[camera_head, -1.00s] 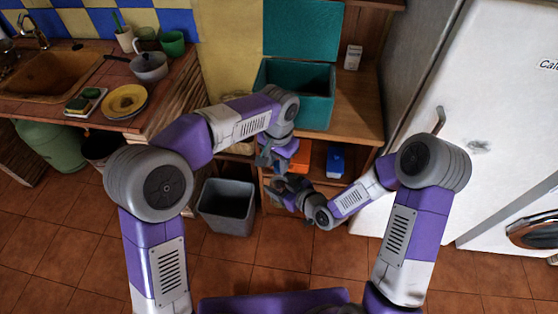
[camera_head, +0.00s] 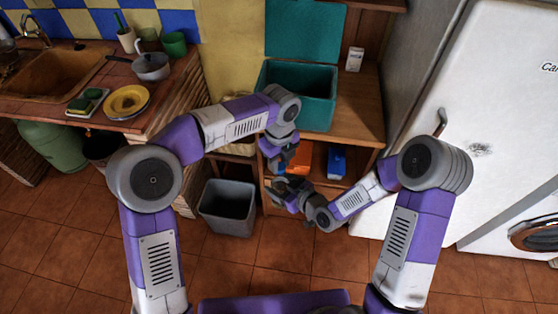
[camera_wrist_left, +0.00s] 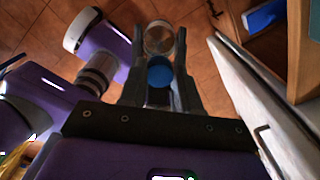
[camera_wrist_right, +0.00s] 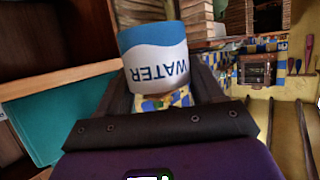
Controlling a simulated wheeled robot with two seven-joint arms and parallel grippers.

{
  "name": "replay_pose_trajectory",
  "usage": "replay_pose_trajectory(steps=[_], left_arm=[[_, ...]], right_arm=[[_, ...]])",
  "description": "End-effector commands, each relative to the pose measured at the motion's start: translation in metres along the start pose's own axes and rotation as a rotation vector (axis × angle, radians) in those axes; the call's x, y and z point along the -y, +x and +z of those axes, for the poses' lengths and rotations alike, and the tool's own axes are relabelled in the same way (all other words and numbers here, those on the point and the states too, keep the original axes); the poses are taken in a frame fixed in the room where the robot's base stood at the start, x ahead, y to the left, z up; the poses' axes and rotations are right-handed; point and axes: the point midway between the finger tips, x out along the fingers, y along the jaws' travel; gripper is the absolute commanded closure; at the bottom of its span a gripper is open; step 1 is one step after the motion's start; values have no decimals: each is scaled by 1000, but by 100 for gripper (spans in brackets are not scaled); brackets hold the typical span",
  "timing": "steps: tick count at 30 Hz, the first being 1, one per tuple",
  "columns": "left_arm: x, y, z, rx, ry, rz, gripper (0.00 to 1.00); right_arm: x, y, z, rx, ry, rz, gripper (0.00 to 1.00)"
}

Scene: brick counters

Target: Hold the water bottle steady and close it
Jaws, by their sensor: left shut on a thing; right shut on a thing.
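The water bottle (camera_wrist_right: 153,50), with a blue and white WATER label, fills the space between the fingers of my right gripper in the right wrist view. My right gripper (camera_head: 278,197) is shut on it. The label reads upside down in that picture. My left gripper (camera_head: 270,155) is just above the right one and points down. In the left wrist view, a round blue cap (camera_wrist_left: 159,73) is between its fingers. A clear round part (camera_wrist_left: 158,37) shows between the fingertips. Whether cap and bottle touch is hard to tell. The head view hides the bottle behind my grippers.
A teal box (camera_head: 312,106) with its lid up stands on the wooden counter (camera_head: 355,117). Orange and blue items (camera_head: 336,160) lie on the shelf below. A grey bin (camera_head: 228,208) stands on the floor at left. The white fridge (camera_head: 480,100) is at right.

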Motion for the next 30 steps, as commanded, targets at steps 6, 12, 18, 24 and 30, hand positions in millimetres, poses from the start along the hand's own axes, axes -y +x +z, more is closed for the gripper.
replay_pose_trajectory(steps=[6,12,18,24,30], left_arm=[[0,-1,0,1,-8,-1,53],[0,0,0,1,-9,-1,43],[0,-6,0,2,-10,-2,43],[0,-32,0,2,-10,-3,43],[0,-46,0,0,-10,0,43]], right_arm=[[0,0,0,-1,0,0,100],[0,0,-1,-2,-1,0,100],[0,0,-1,-2,-1,0,100],[0,0,-1,-2,-1,0,100],[0,0,-1,-2,-1,0,100]])
